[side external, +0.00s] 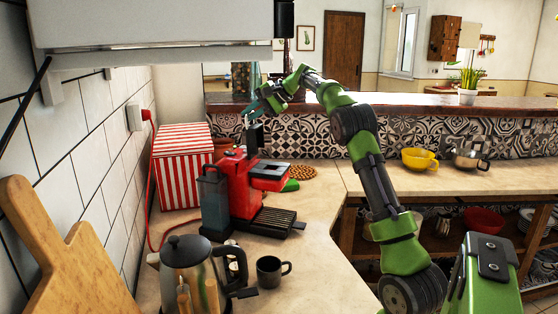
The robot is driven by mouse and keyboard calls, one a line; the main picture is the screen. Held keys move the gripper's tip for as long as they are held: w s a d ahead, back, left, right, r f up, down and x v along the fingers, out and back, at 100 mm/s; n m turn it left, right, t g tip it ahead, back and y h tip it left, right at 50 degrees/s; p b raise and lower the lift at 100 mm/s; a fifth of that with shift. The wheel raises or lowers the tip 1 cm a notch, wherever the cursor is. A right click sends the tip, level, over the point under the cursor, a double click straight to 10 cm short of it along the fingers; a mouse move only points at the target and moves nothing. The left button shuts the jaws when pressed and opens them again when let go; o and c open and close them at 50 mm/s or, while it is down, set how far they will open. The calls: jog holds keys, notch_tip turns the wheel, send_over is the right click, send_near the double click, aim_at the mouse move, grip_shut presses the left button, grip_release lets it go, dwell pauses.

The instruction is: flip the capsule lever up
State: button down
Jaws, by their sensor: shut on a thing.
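The red capsule coffee machine (238,190) stands on the counter left of centre, with a grey tank at its left and a black drip tray in front. The capsule lever (255,137) appears as a dark upright piece above the top of the machine. My gripper (254,120) is above the machine, reached from behind by my green arm, and is shut on the lever's upper end. The fingertips are small and dark here, so the exact contact is hard to see.
A metal kettle (192,274) and a black mug (271,271) stand in front of the machine. A red-striped box (181,168) is behind left. A woven trivet (302,172) lies behind right. A wooden board (60,255) leans at left. The counter right of the machine is clear.

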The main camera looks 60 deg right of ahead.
jog(key=shift+w+f, duration=0.3)
jog(key=shift+f, duration=0.15)
jog(key=c, duration=1.3)
grip_release()
jog(key=shift+a, duration=0.1)
jog(key=shift+r, duration=0.2)
jog(key=shift+s+r, duration=0.25)
jog(key=shift+s, duration=0.05)
jog(key=v, duration=1.6)
